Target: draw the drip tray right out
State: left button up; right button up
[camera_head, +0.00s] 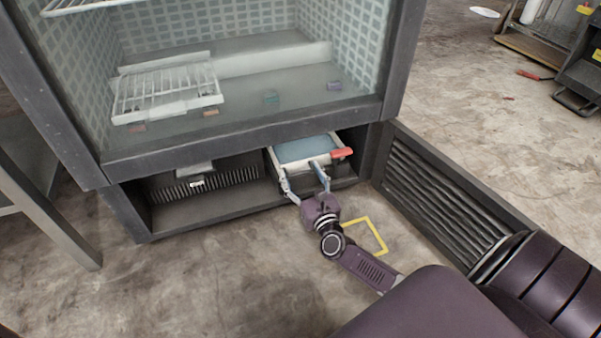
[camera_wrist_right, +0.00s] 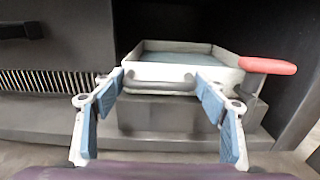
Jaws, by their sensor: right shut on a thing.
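The drip tray (camera_head: 306,150) is a pale, shallow rectangular tray in the low opening under the glass-fronted cabinet. Its inside is blue-grey, perhaps liquid. In the right wrist view the tray (camera_wrist_right: 222,55) sits level on a grey block (camera_wrist_right: 155,116), its front facing me. My right gripper (camera_head: 302,178) is at the tray's front; its fingers, set wide apart, are shut on the tray front in the right wrist view (camera_wrist_right: 160,80). The fingertips hide part of the front edge. My left gripper is not in view.
A red lever (camera_head: 341,153) sticks out at the tray's right, close to the opening's side. A louvred panel (camera_head: 440,195) stands out to the right. A yellow outline (camera_head: 368,236) marks the floor. A table leg (camera_head: 45,215) stands left. Floor in front is clear.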

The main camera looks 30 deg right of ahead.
jog(key=p+v, duration=0.1)
jog(key=v, duration=1.6)
jog(key=shift+s, duration=0.25)
jog(key=o, duration=1.7)
notch_tip(320, 180, up, 10)
